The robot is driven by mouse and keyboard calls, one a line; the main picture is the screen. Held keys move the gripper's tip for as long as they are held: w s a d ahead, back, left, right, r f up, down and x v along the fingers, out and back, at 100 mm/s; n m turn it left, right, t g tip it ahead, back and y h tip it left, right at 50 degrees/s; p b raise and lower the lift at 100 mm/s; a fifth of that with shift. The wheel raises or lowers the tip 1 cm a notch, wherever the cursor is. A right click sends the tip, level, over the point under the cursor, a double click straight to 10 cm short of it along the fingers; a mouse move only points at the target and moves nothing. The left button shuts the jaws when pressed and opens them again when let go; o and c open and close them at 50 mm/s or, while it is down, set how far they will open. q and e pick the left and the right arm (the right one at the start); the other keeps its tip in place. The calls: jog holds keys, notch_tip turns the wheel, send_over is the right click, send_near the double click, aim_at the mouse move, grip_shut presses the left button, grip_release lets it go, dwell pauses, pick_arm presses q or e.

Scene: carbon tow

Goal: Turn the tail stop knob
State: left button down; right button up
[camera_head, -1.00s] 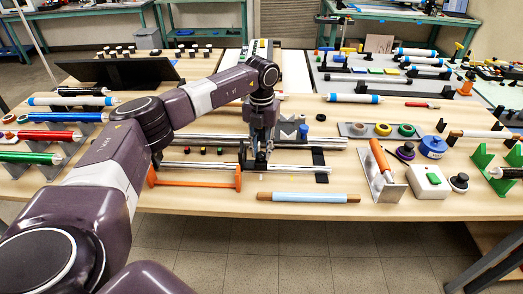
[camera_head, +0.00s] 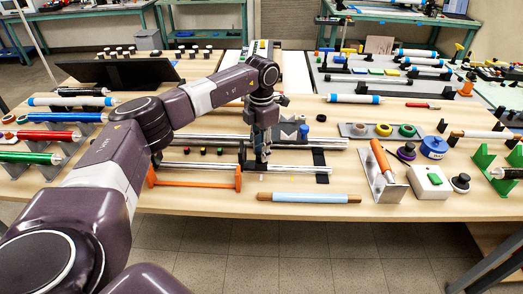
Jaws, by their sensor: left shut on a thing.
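My left gripper (camera_head: 262,163) points down at the front metal rail (camera_head: 295,169) near the middle of the table. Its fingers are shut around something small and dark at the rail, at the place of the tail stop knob. The fingers hide most of the knob, so its shape and angle cannot be told. Dark clamp pieces sit on the rail beside the fingers. A second rail (camera_head: 325,143) lies behind it. My right gripper is out of view.
An orange bar (camera_head: 195,184) and a light blue tube (camera_head: 305,198) lie in front of the rail. A trowel (camera_head: 384,178) and a white box with a green button (camera_head: 428,181) stand to the right. A blue-capped part (camera_head: 304,131) is close behind the gripper.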

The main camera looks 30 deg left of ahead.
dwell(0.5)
pick_arm(q)
jog(key=c, duration=1.9)
grip_release()
notch_tip(320, 180, up, 12)
